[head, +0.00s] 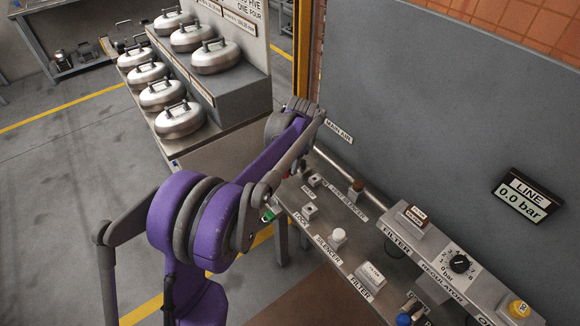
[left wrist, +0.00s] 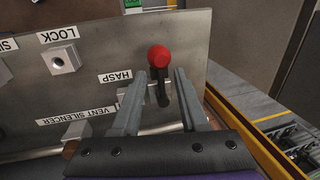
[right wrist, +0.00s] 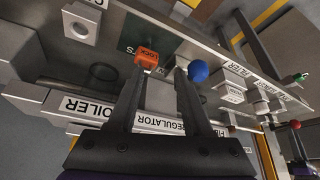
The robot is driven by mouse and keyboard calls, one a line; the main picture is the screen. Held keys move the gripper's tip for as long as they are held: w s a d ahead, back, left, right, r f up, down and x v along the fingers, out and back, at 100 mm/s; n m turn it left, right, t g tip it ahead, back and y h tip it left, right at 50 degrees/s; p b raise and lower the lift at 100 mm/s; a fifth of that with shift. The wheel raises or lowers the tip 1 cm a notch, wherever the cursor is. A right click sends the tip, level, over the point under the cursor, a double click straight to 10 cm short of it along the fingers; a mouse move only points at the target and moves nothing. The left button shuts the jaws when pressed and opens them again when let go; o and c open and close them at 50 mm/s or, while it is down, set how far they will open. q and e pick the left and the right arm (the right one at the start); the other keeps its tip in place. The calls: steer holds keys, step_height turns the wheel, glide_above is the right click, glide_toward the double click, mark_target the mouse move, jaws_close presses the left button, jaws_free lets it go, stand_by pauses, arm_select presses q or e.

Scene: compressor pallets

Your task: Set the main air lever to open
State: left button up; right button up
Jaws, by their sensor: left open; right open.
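The main air lever shows in the left wrist view as a red ball knob (left wrist: 158,56) on a dark stem. My left gripper (left wrist: 160,75) is open, with one finger on each side of the stem; I cannot tell whether either touches it. In the head view my purple left arm reaches to the MAIN AIR label (head: 339,131) and hides the lever.
The panel carries a lock block (left wrist: 62,59), a white silencer button (head: 338,236), a regulator dial (head: 460,264) and a yellow knob (head: 519,309). The line display (head: 527,197) reads 0.0 bar.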

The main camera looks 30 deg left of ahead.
arm_select(q)
steer(key=shift+w+a+f, duration=0.1)
steer(key=shift+a+f, duration=0.05)
steer(key=shift+f, duration=0.9)
jaws_close()
steer(key=shift+w, duration=0.1)
